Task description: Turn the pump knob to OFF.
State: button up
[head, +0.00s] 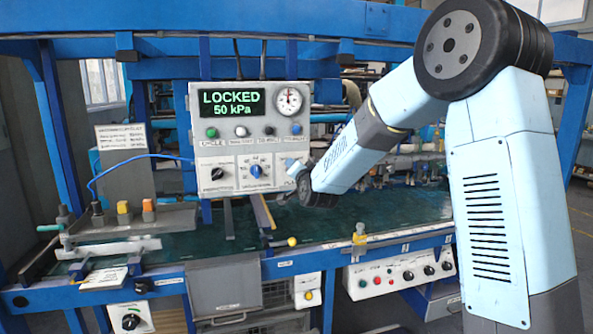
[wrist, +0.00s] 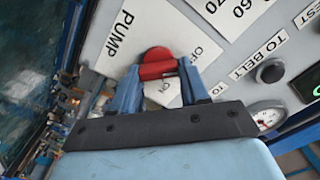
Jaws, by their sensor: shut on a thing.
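The pump knob (wrist: 158,62) is red and sits on the pale panel beside the printed word PUMP. My gripper (wrist: 160,80) is shut on it in the wrist view, with one blue finger on each side. In the head view my gripper (head: 297,170) is at the lower right of the grey control box (head: 205,150) and hides the knob. The box's green display (head: 232,103) reads LOCKED, 50 kPa.
A blue selector knob (head: 255,171) and a black knob (head: 217,173) are on the same panel, left of my gripper. A round gauge (head: 289,101) is above.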

jog(key=o, duration=0.7)
jog(key=shift+a+f, duration=0.1)
jog(key=shift+f, duration=0.25)
jog(key=o, duration=0.4)
jog(key=shift+r, duration=0.2)
jog(key=shift+c, duration=0.2)
jog(key=v, duration=1.3)
jog(key=shift+s, duration=0.35)
jog(key=shift+d, duration=0.2)
jog(key=s+d+n+g+h, duration=0.1)
jog(key=s+d+g, duration=0.3)
jog(key=s, duration=0.6)
jog(key=s+d+n+g+h, duration=0.2)
jog(key=s+d+g, duration=0.1)
jog(key=s+d, duration=0.6)
jog(key=s+d+n+g+h, duration=0.2)
jog(key=s+d+g, duration=0.2)
jog(key=s, duration=0.9)
jog(key=d, duration=0.3)
jog(key=shift+s+d+r+n+g, duration=0.15)
jog(key=shift+s+r+n+g, duration=0.05)
jog(key=shift+n+g, duration=0.1)
jog(key=shift+s, duration=0.15)
jog(key=shift+c, duration=0.4)
